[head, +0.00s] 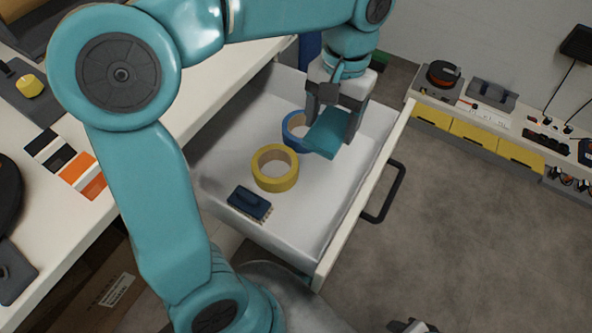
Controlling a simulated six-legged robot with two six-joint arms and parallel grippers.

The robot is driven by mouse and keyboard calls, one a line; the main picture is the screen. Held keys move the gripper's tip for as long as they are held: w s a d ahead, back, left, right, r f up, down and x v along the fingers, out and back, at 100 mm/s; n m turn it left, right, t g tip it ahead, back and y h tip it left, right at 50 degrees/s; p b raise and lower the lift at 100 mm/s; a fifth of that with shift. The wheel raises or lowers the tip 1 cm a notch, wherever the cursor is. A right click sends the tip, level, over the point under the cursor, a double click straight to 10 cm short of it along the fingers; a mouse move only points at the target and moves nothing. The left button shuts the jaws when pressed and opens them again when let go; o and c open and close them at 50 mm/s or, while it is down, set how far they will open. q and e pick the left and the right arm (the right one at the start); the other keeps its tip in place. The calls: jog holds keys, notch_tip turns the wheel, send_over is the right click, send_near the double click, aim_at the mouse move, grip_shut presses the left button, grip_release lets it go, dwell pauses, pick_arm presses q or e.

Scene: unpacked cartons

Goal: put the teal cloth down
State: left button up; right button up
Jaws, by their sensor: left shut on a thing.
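My left gripper (334,122) hangs over the open white drawer (285,232), near its far right part. It is shut on the teal cloth (325,138), a small flat folded piece between its fingers. The cloth is over the drawer's inside; whether it touches the drawer floor I cannot tell. A small grey and black part at the bottom edge (412,326) looks like my right gripper, mostly cut off.
The drawer's near right floor looks clear. A black handle (393,190) sticks out from its front. A white worktop (215,95) is at left.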

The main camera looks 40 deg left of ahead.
pick_arm(q)
jog(key=b, duration=0.5)
send_over(322, 184)
notch_tip(322, 184, down, 13)
jog(key=shift+r, duration=0.15)
notch_tip(322, 184, down, 6)
jog(key=shift+d+r+b, duration=0.1)
jog(key=shift+b, duration=0.85)
jog(key=shift+f, duration=0.2)
jog(key=o, duration=0.7)
jog(key=shift+c, duration=0.2)
jog(key=shift+r, duration=0.15)
notch_tip(322, 184, up, 12)
jog(key=w+p, duration=0.1)
jog(key=p, duration=0.4)
jog(key=shift+w+a, duration=0.2)
jog(key=shift+w, duration=0.2)
